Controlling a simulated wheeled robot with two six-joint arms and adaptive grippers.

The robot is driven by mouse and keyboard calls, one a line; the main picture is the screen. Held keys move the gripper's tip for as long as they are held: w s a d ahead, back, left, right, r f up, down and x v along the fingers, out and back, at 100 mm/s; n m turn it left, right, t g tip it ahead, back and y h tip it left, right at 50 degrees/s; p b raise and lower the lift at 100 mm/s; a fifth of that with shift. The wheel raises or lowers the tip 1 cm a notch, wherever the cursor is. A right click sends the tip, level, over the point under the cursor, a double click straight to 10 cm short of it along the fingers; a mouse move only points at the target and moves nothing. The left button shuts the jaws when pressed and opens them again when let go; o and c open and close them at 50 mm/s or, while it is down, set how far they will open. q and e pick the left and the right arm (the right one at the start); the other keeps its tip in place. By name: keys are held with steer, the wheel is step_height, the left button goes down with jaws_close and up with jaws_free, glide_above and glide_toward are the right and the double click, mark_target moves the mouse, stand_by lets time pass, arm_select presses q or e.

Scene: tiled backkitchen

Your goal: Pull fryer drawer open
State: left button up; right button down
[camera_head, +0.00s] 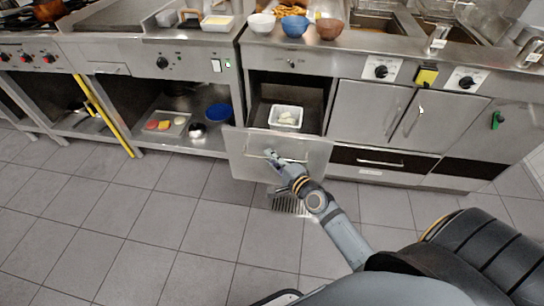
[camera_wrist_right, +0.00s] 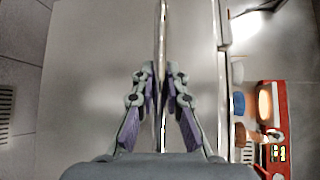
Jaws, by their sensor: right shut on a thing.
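The fryer drawer's steel front (camera_head: 240,150) stands out from the counter, so the drawer is open. A white container (camera_head: 285,117) with pale contents shows inside it. My right gripper (camera_head: 272,158) is at the front panel, shut on the drawer handle. In the right wrist view the thin handle bar (camera_wrist_right: 162,30) runs between the two fingers (camera_wrist_right: 161,85) of this gripper. The panel's grey face (camera_wrist_right: 95,60) fills much of that view. My left gripper is in neither view.
Closed cabinet doors (camera_head: 368,112) are right of the drawer. An open shelf (camera_head: 190,142) with a tray and a blue bowl (camera_head: 219,112) is left. Bowls, including a blue one (camera_head: 295,26), stand on the counter above. The tiled floor (camera_head: 130,220) in front is clear, with a drain grate (camera_head: 290,205).

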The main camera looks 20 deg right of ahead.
steer(key=c, duration=1.4)
jaws_free()
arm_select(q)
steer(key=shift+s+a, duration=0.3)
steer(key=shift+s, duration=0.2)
arm_select(e)
steer(key=shift+o, duration=0.2)
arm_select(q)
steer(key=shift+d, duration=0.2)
arm_select(e)
steer(key=v, duration=1.2)
steer(key=shift+a, duration=0.1)
